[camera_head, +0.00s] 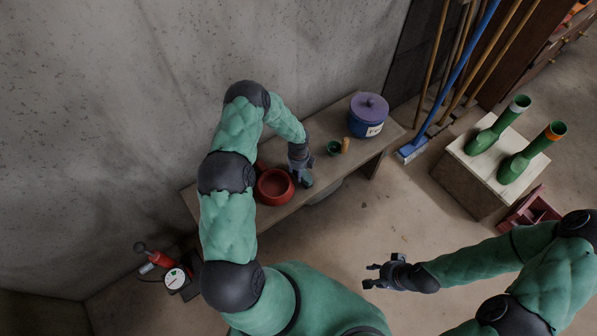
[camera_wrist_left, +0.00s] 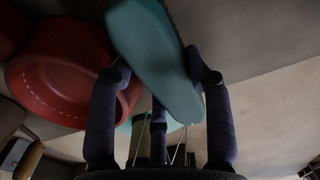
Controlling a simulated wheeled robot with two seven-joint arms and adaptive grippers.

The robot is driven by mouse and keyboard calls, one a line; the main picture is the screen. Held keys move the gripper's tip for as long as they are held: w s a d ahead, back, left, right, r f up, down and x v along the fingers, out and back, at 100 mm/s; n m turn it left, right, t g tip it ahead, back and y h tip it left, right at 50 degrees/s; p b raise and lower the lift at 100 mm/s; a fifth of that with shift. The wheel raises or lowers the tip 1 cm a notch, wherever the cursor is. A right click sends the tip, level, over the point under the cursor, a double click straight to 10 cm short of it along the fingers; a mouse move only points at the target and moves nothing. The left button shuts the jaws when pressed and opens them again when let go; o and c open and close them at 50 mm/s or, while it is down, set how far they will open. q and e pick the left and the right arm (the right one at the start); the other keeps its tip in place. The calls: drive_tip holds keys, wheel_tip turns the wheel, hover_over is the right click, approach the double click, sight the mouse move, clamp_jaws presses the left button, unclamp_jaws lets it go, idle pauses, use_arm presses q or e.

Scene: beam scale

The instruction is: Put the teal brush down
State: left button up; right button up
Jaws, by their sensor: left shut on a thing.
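The teal brush (camera_wrist_left: 150,55) fills the top middle of the left wrist view, tilted between the fingers of my left gripper (camera_wrist_left: 160,90). In the head view the left gripper (camera_head: 303,174) is just right of the red bowl (camera_head: 262,196), over the wooden bench (camera_head: 300,207). Little of the brush shows there, and I cannot tell whether it touches the bench. The red bowl also shows at the left of the left wrist view (camera_wrist_left: 55,70), close beside the brush. My right gripper (camera_head: 372,274) is open and empty, out over the floor, apart from the bench.
A small green cup (camera_head: 333,149) and a small tan object (camera_head: 346,145) stand right of the left gripper. A blue jar (camera_head: 366,124) with a purple lid is farther right. Bench near the front edge is bare. Green boots (camera_head: 484,138) stand on a box off the bench.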

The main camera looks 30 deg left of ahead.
use_arm(q)
drive_tip(key=shift+f, duration=0.1)
drive_tip(key=o, duration=0.7)
drive_tip(key=shift+f, duration=0.1)
drive_tip(key=o, duration=0.4)
